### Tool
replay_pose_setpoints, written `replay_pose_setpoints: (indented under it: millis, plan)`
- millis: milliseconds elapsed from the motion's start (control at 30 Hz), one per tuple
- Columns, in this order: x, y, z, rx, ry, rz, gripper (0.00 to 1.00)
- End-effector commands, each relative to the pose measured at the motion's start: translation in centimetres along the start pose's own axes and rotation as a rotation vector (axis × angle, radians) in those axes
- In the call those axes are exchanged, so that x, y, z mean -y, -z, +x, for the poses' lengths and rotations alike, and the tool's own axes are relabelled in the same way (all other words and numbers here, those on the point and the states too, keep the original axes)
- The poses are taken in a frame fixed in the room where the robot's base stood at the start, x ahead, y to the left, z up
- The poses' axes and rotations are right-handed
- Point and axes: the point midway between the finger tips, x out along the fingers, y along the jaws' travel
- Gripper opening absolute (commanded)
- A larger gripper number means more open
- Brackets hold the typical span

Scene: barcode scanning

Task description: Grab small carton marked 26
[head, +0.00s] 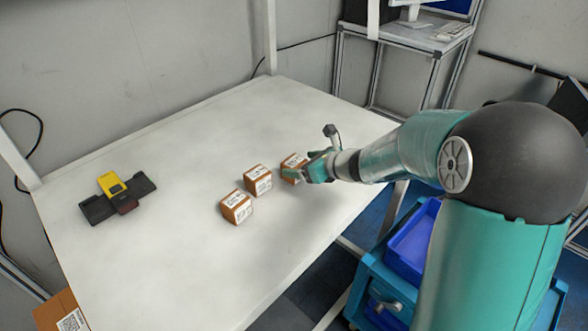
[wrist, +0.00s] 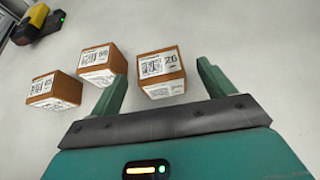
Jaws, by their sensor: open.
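The small brown carton marked 26 (wrist: 160,74) stands on the table, its white label with a barcode facing up in the wrist view. My gripper (wrist: 162,76) is open, with one green finger on each side of this carton in the picture. I cannot tell whether the fingers touch it. In the head view the carton (head: 291,163) is the farthest right of three, partly hidden by my gripper (head: 302,174).
Two similar cartons stand nearby, a middle one (head: 258,179) and a nearer one (head: 236,206). A yellow and black scanner (head: 112,186) lies at the table's left. The white table (head: 150,270) is otherwise clear. Blue bins (head: 412,240) stand beyond its right edge.

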Motion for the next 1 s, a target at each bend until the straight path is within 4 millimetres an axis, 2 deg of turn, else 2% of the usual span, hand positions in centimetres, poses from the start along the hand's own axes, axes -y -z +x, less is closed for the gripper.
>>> replay_pose_setpoints:
  millis: [33, 133, 400, 667, 700, 1000]
  plan:
    - [-0.1, 0.1, 0.9, -0.001, -0.003, 0.002, 0.81]
    - [0.0, 0.0, 1.9, -0.001, 0.000, 0.000, 0.81]
    - [0.0, 0.0, 2.3, -0.001, 0.001, 0.000, 0.81]
    - [0.0, 0.0, 2.2, -0.001, 0.001, 0.000, 0.30]
    - [0.0, 0.0, 2.2, -0.001, 0.001, 0.000, 0.28]
    - [0.0, -0.2, 2.1, 0.001, 0.001, -0.001, 0.28]
